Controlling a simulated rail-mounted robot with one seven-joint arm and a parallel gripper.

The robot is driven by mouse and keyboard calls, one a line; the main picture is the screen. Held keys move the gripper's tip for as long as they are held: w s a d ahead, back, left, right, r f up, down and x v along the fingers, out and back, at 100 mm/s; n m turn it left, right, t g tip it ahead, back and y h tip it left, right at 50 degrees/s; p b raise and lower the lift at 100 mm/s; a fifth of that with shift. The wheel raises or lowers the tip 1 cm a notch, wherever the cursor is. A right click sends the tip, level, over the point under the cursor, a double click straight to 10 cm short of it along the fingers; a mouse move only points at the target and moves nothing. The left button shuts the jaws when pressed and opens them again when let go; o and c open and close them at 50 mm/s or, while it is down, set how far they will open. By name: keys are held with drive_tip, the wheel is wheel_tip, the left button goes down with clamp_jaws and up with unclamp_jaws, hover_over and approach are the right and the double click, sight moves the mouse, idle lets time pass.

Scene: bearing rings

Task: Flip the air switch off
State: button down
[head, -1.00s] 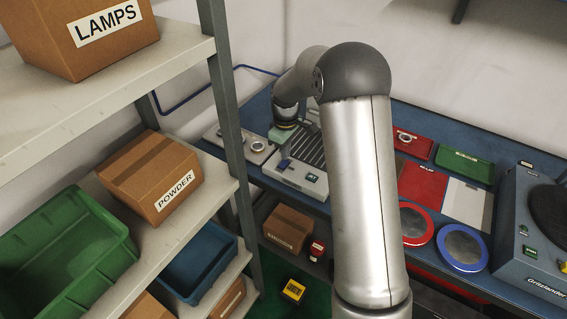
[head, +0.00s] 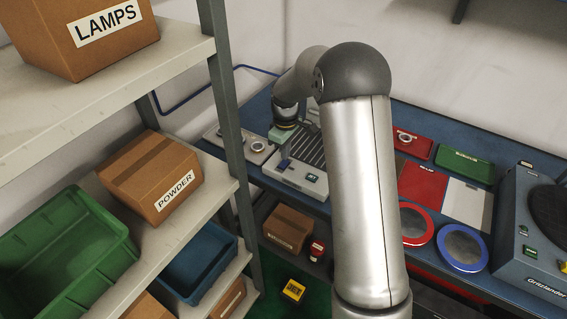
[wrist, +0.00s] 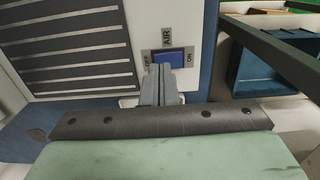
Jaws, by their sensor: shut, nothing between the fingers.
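The air switch (wrist: 174,61) is a blue rocker under an "AIR" label on the light panel of the slotted machine. "OFF" is marked on its left and "ON" on its right in the wrist view. My gripper (wrist: 162,70) is shut and empty. Its fingertips are at the OFF side of the rocker and cover part of it; I cannot tell whether they touch. Which way the rocker is tilted is not clear. In the head view the slotted machine (head: 306,182) stands on the blue bench, with my gripper's pale green body (head: 283,132) at its left side.
A plate with rings (head: 246,146) lies left of the machine. Red and green trays (head: 464,166) and round red and blue rimmed dishes (head: 463,249) are to the right. A shelf post (head: 232,130) stands at the front left. A blue bin (wrist: 262,62) shows in the wrist view.

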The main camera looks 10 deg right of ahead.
drive_tip(key=shift+f+b, duration=0.6)
drive_tip(key=shift+f, duration=0.35)
idle(0.6)
drive_tip(key=shift+r, duration=0.1)
drive_tip(key=shift+r+p, duration=2.2)
drive_tip(key=shift+r, duration=1.25)
